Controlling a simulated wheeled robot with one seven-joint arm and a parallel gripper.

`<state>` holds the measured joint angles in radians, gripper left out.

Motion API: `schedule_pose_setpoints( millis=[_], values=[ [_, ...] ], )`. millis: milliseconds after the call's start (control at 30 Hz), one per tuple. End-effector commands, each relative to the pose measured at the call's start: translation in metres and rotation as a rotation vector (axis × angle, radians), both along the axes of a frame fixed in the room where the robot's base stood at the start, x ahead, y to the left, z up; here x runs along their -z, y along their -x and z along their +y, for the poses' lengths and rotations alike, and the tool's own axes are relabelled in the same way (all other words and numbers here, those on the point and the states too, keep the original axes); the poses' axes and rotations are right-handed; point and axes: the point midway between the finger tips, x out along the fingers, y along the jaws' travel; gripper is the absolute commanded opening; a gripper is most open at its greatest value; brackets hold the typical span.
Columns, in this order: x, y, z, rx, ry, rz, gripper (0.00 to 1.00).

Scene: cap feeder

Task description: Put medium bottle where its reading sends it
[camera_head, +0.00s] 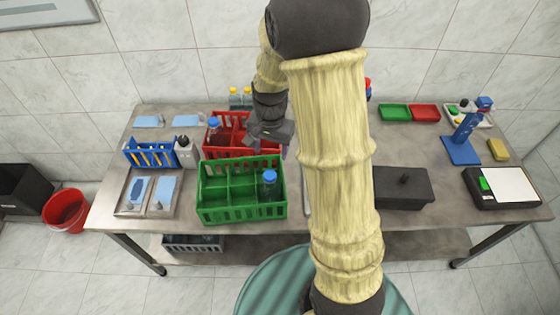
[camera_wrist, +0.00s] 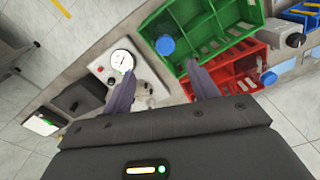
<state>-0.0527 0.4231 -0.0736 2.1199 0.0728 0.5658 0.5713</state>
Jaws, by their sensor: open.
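In the head view a bottle with a blue cap (camera_head: 269,184) stands in the right part of the green crate (camera_head: 240,213). Another blue-capped bottle (camera_head: 213,127) stands at the left of the red crate (camera_head: 215,153) behind it. I cannot tell which is the medium bottle. My gripper (camera_head: 272,138) is above the red crate's right side. In the wrist view my gripper (camera_wrist: 160,68) is open, with nothing between its fingers. A round white dial gauge (camera_wrist: 121,60) on a grey panel shows beyond the left finger; its reading is too small to make out. My arm hides it in the head view.
A black box with a knob (camera_head: 402,188) and a black device with a white plate (camera_head: 505,186) stand at the right. Green (camera_head: 394,112) and red (camera_head: 425,112) trays lie at the back right, near a blue stand (camera_head: 462,150). A blue rack (camera_head: 150,155) is at the left.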

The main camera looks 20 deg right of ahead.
Motion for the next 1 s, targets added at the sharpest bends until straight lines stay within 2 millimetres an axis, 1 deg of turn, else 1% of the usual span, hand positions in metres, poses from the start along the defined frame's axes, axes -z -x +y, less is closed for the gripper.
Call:
schedule_pose_setpoints(
  millis=[33, 200, 300, 400, 433, 533, 800, 867, 1000],
  values=[
    [-0.011, 0.013, 0.0, -0.062, 0.002, -0.025, 0.59],
    [-0.036, 0.062, 0.0, -0.323, 0.029, -0.107, 0.59],
    [-0.045, 0.09, 0.001, -0.469, 0.055, -0.149, 0.59],
    [-0.05, 0.11, 0.001, -0.578, 0.078, -0.179, 0.59],
    [-0.051, 0.114, 0.001, -0.601, 0.083, -0.184, 0.59],
    [-0.051, 0.121, 0.001, -0.64, 0.093, -0.193, 0.59],
    [-0.051, 0.121, 0.001, -0.643, 0.094, -0.193, 0.59],
    [-0.046, 0.121, 0.001, -0.643, 0.093, -0.192, 0.59],
    [-0.027, 0.121, 0.001, -0.642, 0.093, -0.192, 0.59]
  ],
)
